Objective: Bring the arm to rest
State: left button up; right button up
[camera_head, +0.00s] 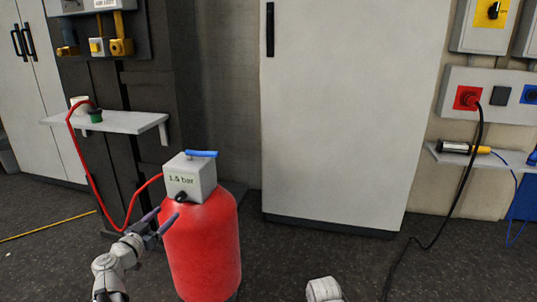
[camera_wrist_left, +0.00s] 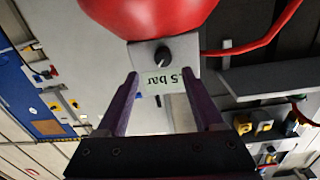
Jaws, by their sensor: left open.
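A red tank (camera_head: 203,250) stands on the floor, left of the middle in the head view. A grey box (camera_head: 189,180) on its top reads "1.5 bar" and has a blue lever (camera_head: 202,154) and a black knob (camera_head: 181,196). My left gripper (camera_head: 165,217) is open and empty at the left front of the tank, just below the box. In the left wrist view the tank (camera_wrist_left: 150,12) and box (camera_wrist_left: 150,52) appear upside down beyond the spread purple fingers (camera_wrist_left: 160,82). I cannot tell any contact. My right gripper is out of view.
A red hose (camera_head: 84,165) runs from the box to a wall shelf (camera_head: 112,122) at left. A large white cabinet (camera_head: 350,110) stands behind. At right, a black cable (camera_head: 462,185) hangs from a red socket (camera_head: 466,98) to the floor. Dark floor (camera_head: 300,250) is open right of the tank.

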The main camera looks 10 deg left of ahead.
pick_arm(q)
jog(key=d+f+m+g+h+p, duration=0.2)
jog(key=d+f+g+h, duration=0.15)
jog(key=d, duration=0.85)
jog(key=d+f+m+g+h+p, duration=0.1)
jog(key=d+f+g+h+p, duration=0.3)
jog(key=d, duration=0.9)
jog(key=s+d+f+g+y+p, duration=0.4)
jog(key=s+d+g+y, duration=0.4)
jog(key=s+d, duration=0.55)
jog(key=s+r+n+g+y+p, duration=0.1)
jog(key=s+r+g+y+p, duration=0.15)
jog(key=s, duration=0.25)
notch_tip(320, 180, up, 37)
jog(key=p, duration=3.7)
jog(key=shift+s+a+n, duration=0.2)
jog(key=shift+a+n, duration=0.1)
jog(key=shift+a, duration=0.1)
